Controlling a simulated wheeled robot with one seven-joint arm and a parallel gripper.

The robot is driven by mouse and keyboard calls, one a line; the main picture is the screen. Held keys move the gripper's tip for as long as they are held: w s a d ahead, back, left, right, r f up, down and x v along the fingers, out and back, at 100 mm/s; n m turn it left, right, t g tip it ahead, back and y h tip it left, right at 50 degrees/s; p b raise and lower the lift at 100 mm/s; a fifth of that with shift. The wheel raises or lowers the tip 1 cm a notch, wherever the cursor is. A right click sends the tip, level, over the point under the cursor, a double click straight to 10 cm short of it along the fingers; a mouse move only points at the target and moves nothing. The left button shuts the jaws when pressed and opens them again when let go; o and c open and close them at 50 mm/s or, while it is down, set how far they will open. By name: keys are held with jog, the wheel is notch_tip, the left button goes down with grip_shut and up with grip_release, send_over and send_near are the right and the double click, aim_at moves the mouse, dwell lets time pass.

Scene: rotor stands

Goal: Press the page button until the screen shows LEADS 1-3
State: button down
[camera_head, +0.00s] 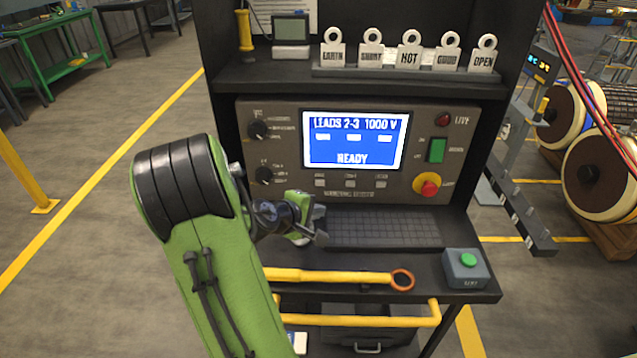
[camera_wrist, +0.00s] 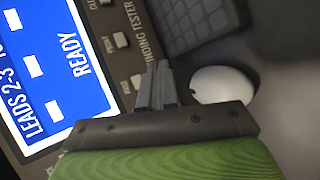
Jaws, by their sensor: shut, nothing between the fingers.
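The tester's blue screen (camera_head: 353,139) reads LEADS 2-3, 1000 V, READY. It also shows, turned on its side, in the wrist view (camera_wrist: 50,65). Three small grey buttons sit in a row under the screen. The page button (camera_head: 320,183) is the leftmost; it shows beside my fingers in the wrist view (camera_wrist: 136,81), next to a small label that is hard to read. My gripper (camera_head: 320,225) is shut and empty, in front of the panel and lower than the button in the head view. Its fingertips (camera_wrist: 158,69) appear close to the button; contact cannot be told.
A keyboard (camera_head: 383,230) lies on the shelf right of my gripper. A white rounded object (camera_wrist: 222,84) is beside my fingers. A yellow rod with an orange ring (camera_head: 402,279) and a green-button box (camera_head: 466,267) are nearer. A red knob (camera_head: 427,186) is right on the panel.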

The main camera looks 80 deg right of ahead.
jog(key=p, duration=0.2)
send_near(328, 188)
jog(key=shift+s+d+f, duration=0.85)
jog(key=shift+d+f, duration=0.2)
jog(key=shift+f, duration=0.15)
jog(key=shift+d, duration=0.15)
dwell(0.8)
jog(key=shift+w+d, duration=0.1)
jog(key=shift+d, duration=0.15)
jog(key=shift+d, duration=0.35)
dwell(0.4)
jog(key=shift+a, duration=0.75)
jog(key=shift+s+a+b, duration=0.25)
jog(key=shift+a+b, duration=0.05)
jog(key=shift+a, duration=0.5)
jog(key=shift+s+a+b, duration=0.2)
jog(key=shift+a+b, duration=0.05)
jog(key=shift+a, duration=0.6)
jog(key=shift+s+a+b, duration=0.25)
jog(key=shift+a+b, duration=0.05)
jog(key=shift+a, duration=0.5)
jog(key=shift+w, duration=0.1)
